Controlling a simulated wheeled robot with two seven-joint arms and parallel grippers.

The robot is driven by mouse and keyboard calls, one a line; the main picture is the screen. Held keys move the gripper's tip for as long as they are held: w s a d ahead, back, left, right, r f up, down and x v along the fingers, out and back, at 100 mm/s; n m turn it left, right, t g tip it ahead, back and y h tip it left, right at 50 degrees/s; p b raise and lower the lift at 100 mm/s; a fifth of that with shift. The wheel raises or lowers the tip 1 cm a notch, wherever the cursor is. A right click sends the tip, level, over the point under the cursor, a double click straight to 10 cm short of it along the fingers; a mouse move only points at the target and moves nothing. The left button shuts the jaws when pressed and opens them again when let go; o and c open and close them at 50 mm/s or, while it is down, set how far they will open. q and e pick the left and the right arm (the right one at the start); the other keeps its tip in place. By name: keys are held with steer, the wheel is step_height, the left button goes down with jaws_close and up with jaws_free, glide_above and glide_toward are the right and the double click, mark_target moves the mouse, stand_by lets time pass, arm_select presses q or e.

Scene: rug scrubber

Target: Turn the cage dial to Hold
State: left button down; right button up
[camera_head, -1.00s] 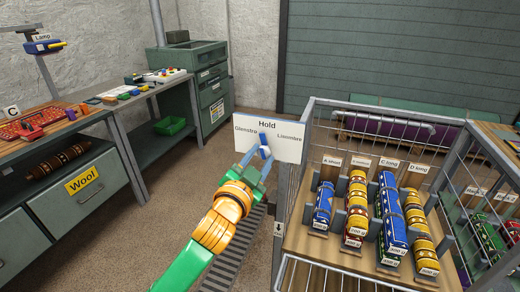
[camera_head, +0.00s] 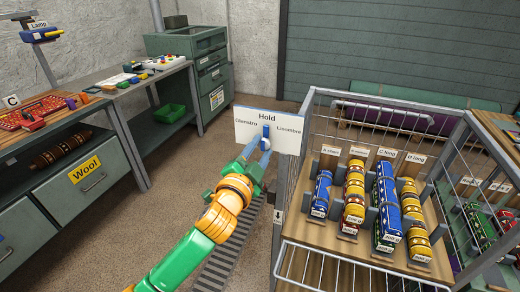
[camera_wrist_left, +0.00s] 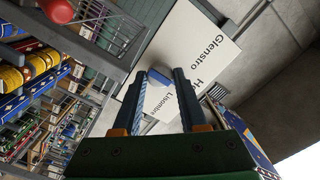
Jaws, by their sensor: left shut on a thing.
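The cage dial is a small blue knob (camera_head: 266,131) on a white plate (camera_head: 290,133) at the cage's left corner. In the head view the blue pointer stands about upright, towards Hold. My left gripper (camera_head: 265,145) reaches up to the plate from below and is shut on the knob. In the left wrist view the knob (camera_wrist_left: 160,77) sits between the two fingertips, and the fingers hide part of the lettering. My right gripper is not in view.
The wire cage (camera_head: 310,150) stands right of the plate, with several blue and yellow rolls on its wooden floor (camera_head: 310,240). A workbench (camera_head: 110,102) and a Wool drawer (camera_head: 85,180) are at left. The floor between bench and cage is open.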

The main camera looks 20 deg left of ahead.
arm_select(q)
steer(key=shift+c, duration=2.3)
jaws_free()
steer(key=s+b, duration=0.1)
steer(key=s, duration=0.6)
steer(key=shift+a, duration=0.15)
